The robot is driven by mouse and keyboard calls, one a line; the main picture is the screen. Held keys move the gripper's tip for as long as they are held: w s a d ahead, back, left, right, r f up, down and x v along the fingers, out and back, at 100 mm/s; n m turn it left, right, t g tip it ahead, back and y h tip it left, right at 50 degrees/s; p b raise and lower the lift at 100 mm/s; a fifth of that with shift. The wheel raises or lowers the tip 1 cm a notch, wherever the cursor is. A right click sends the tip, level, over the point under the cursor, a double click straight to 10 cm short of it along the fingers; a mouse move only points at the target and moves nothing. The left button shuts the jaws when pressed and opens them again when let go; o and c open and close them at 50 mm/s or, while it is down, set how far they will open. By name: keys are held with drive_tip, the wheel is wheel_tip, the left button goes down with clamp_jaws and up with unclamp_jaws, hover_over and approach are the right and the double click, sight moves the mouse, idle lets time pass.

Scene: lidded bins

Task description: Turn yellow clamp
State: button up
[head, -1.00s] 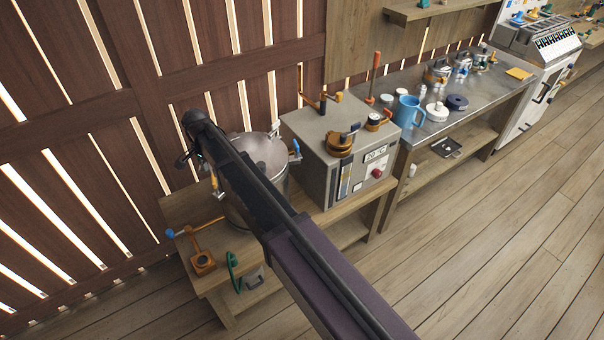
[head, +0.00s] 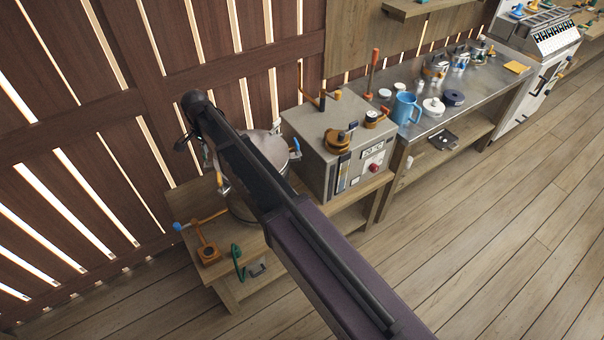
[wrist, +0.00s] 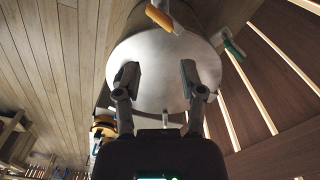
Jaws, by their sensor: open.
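The lidded steel bin (head: 270,148) stands on the wooden bench, partly hidden behind my arm. The yellow clamp (head: 222,184) is on its near left side. In the wrist view the yellow clamp (wrist: 158,17) shows at the top edge, beyond my fingertips, at the bin's rim. My gripper (wrist: 158,74) is open and empty, its two fingers spread in front of the pale round face of the bin (wrist: 150,50). The clamp is not between the fingers. I cannot tell whether the fingers touch the bin. In the head view my arm hides most of the gripper.
A blue-green clamp (head: 296,147) is on the bin's other side. A grey box device (head: 325,120) stands right of the bin. An orange stand with a lever (head: 208,252) and a green handle (head: 237,262) are at the bench's front left. A slatted wall (head: 90,130) is behind.

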drive_tip(key=s+d+f+n+b, duration=0.1)
drive_tip(key=s+d+f+b, duration=0.1)
drive_tip(key=d, duration=0.7)
drive_tip(key=s+d+f+n+b, duration=0.1)
drive_tip(key=s+d+f+b, duration=0.1)
drive_tip(key=d, duration=0.8)
drive_tip(key=s+d+f+n+b, duration=0.2)
drive_tip(key=d+f+b, duration=0.1)
drive_tip(key=d, duration=0.7)
drive_tip(key=shift+f+b, duration=0.2)
drive_tip(key=shift+b, duration=0.3)
drive_tip(key=w+a+r+n+p, duration=0.2)
drive_tip(key=a, duration=0.7)
drive_tip(key=w+a+r+n+p, duration=0.1)
drive_tip(key=w+a+r+p, duration=0.1)
drive_tip(key=a, duration=0.8)
drive_tip(key=w+a+r+n+p, duration=0.2)
drive_tip(key=a+r+p, duration=0.2)
drive_tip(key=a, duration=0.6)
drive_tip(key=shift+r+n, duration=0.15)
drive_tip(key=shift+n, duration=0.15)
drive_tip(key=shift+f, duration=0.2)
